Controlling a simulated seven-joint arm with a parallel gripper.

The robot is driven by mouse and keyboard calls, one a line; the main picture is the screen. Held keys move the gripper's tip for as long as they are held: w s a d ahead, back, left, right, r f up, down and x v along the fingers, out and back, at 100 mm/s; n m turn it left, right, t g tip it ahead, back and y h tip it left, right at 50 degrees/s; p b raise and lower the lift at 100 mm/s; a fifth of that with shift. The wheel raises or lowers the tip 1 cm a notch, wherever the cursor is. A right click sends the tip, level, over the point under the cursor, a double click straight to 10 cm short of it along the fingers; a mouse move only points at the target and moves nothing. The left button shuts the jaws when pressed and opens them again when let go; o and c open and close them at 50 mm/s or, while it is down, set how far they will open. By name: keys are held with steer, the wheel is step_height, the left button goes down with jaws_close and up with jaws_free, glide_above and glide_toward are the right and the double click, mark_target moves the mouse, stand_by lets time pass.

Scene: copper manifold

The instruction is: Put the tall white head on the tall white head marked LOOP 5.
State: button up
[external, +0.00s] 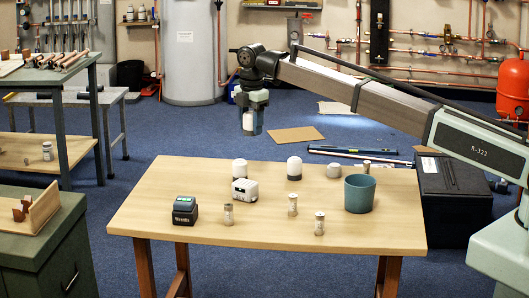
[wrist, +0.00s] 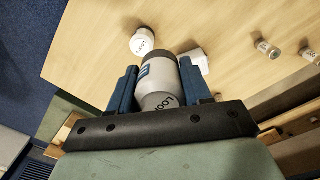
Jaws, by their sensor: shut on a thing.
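My gripper (external: 253,112) hangs above the back left of the table, shut on a tall white head (external: 248,122). In the wrist view my gripper (wrist: 160,88) has its blue fingers on both sides of this head (wrist: 158,75), which has a grey end and lettering starting "Loo"; the rest is hidden. Another white head (wrist: 142,41) with lettering stands apart on the table in the wrist view; its number is too small to read.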

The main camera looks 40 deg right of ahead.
glide_above(240, 160)
steer(key=shift+m, duration=0.5)
steer(key=shift+s+a+f, duration=0.1)
steer(key=shift+f, duration=2.2)
steer(key=shift+s+a+f, duration=0.1)
steer(key=shift+f, duration=2.15)
steer(key=shift+d+f, duration=0.1)
steer(key=shift+f, duration=0.05)
steer(key=o, duration=1.1)
step_height(240, 160, up, 12)
steer(key=shift+r, duration=0.15)
